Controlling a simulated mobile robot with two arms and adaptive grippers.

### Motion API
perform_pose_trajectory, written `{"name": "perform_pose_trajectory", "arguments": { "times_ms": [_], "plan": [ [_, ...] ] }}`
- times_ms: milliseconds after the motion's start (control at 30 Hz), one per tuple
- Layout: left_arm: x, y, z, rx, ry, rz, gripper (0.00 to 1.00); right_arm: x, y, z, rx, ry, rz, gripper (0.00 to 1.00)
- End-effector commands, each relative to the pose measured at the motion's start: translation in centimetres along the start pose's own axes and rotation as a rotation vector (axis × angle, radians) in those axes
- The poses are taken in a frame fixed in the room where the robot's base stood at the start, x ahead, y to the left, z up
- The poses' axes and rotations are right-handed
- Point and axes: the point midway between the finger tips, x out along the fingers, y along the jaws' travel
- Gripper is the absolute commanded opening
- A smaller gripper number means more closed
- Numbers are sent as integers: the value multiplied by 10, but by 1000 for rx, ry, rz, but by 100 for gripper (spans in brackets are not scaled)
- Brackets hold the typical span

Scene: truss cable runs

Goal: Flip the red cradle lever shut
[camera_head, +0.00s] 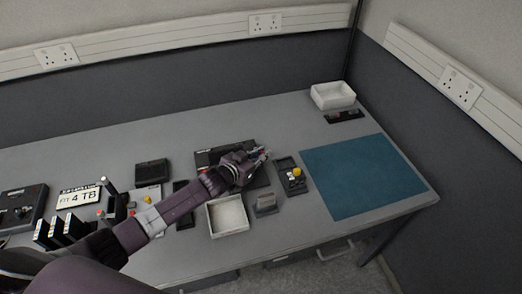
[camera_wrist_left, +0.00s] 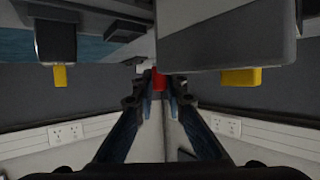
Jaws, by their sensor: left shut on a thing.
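My left arm reaches across the desk in the head view, and my left gripper (camera_head: 263,156) is at the right part of a black tray-like unit (camera_head: 205,159). The unit is partly hidden by the gripper and forearm. In the left wrist view, the red lever (camera_wrist_left: 159,80) shows as a small red block at the tips of my left gripper (camera_wrist_left: 160,97). The fingers are close together on it. The lever cannot be made out clearly in the head view, so its angle cannot be told. My right gripper is not in view.
A dark unit with a yellow knob (camera_head: 297,173) stands just right of the gripper. A white tray (camera_head: 228,226) and a small grey block (camera_head: 265,205) lie nearer the front edge. A blue-green mat (camera_head: 352,175) is clear at right. A white bin (camera_head: 332,96) stands behind.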

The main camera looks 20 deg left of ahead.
Motion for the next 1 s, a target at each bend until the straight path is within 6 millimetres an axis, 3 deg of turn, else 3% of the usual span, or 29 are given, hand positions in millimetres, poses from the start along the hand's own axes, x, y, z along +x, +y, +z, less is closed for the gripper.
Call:
{"name": "perform_pose_trajectory", "arguments": {
  "times_ms": [500,533,667,1000],
  "plan": [
    [-2,1,1,18,2,48,0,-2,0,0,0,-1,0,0],
    [-2,1,1,18,2,48,15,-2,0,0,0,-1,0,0],
    [-2,1,1,18,2,47,29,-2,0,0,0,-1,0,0],
    [-4,0,1,18,1,46,30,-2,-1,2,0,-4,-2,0]
  ]
}}
